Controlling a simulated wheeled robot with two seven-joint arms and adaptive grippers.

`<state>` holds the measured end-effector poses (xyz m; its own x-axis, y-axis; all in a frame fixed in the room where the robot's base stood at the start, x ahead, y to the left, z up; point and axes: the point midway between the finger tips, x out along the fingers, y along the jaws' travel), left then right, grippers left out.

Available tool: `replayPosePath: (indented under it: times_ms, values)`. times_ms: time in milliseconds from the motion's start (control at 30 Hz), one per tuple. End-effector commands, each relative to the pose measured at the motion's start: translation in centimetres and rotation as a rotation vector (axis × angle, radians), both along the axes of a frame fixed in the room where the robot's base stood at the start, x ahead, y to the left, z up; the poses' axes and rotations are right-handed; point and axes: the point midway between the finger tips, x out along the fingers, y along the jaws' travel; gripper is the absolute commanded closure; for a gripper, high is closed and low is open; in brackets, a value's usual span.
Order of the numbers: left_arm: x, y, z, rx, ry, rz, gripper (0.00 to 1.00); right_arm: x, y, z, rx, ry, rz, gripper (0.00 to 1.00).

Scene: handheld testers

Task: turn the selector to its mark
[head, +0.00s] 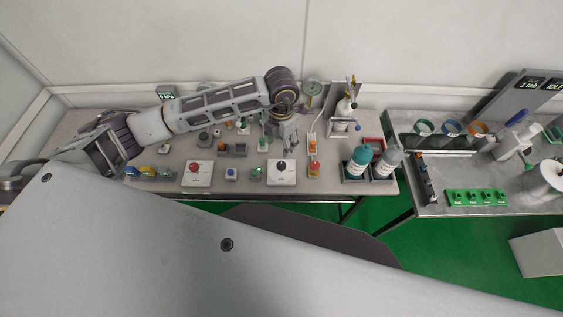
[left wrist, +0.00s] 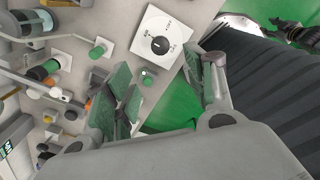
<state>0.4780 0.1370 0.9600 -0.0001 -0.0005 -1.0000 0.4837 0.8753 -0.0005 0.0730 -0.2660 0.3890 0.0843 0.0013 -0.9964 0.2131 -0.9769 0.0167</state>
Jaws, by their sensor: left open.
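The selector is a white square plate (head: 291,180) with a round black knob (head: 282,164) at the front middle of the left bench. In the left wrist view the plate (left wrist: 174,23) and black knob (left wrist: 160,45) show from above, with small dark markings around the knob. The markings and pointing direction are too small to tell surely. My left gripper (head: 290,143) is above the bench, just behind the selector in the head view. In the left wrist view its two fingers (left wrist: 165,88) are apart with nothing between them, and the knob lies beyond them. My right gripper is not seen.
A white plate with a red knob (head: 194,166) and small buttons (head: 231,174) stand left of the selector. A red-topped switch (head: 314,168) and bottles (head: 358,161) stand to its right. A second bench (head: 440,208) with green boards (head: 476,197) is further right.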

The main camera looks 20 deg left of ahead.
Motion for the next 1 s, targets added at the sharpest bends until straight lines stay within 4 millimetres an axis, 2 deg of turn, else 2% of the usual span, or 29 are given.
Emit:
replayPosePath:
  times_ms: [1000]
  values:
    - [-0.1,0.0,-12.0,0.001,0.003,0.0,0.45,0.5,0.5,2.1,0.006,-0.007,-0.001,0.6]
